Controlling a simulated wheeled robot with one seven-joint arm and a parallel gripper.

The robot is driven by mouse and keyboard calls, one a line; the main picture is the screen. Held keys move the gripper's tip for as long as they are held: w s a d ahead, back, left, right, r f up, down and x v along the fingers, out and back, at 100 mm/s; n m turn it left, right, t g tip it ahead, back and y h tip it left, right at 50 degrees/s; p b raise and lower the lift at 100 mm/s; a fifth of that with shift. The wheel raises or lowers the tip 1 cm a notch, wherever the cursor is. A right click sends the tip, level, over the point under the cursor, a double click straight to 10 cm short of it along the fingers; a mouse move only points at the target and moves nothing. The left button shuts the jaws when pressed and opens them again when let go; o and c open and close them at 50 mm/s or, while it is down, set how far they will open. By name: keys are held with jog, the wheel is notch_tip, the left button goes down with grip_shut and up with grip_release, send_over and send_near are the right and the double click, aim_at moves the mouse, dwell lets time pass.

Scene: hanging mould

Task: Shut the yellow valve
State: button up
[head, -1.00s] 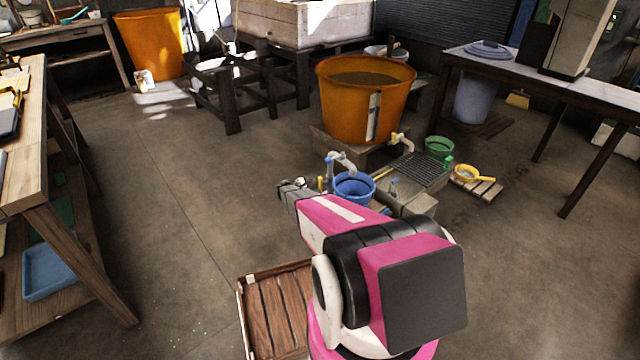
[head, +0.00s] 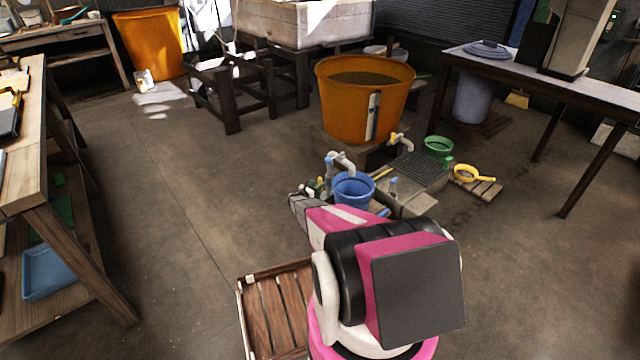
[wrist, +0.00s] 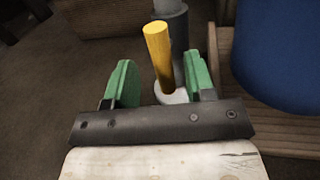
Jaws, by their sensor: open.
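The yellow valve handle (wrist: 158,52) is a short round bar, standing up and leaning slightly in the wrist view. It rises from a pale round base beside a grey pipe (wrist: 178,28). My gripper (wrist: 160,85) is open, with one green finger on each side of the handle. Gaps show between the handle and both fingers. In the head view my gripper (head: 316,188) is small and partly hidden by my arm, just left of the blue bucket (head: 353,188). The yellow handle is hard to make out there.
The blue bucket also fills the upper right of the wrist view (wrist: 285,50), beside a wooden edge (wrist: 250,105). A grey tap (head: 342,160) stands over the bucket. The orange vat (head: 340,110) is behind. Open floor lies to the left.

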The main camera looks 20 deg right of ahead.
aim_at(320, 182)
jog(key=x, duration=0.4)
jog(key=shift+w+d, duration=0.1)
jog(key=shift+d, duration=0.1)
jog(key=c, duration=0.9)
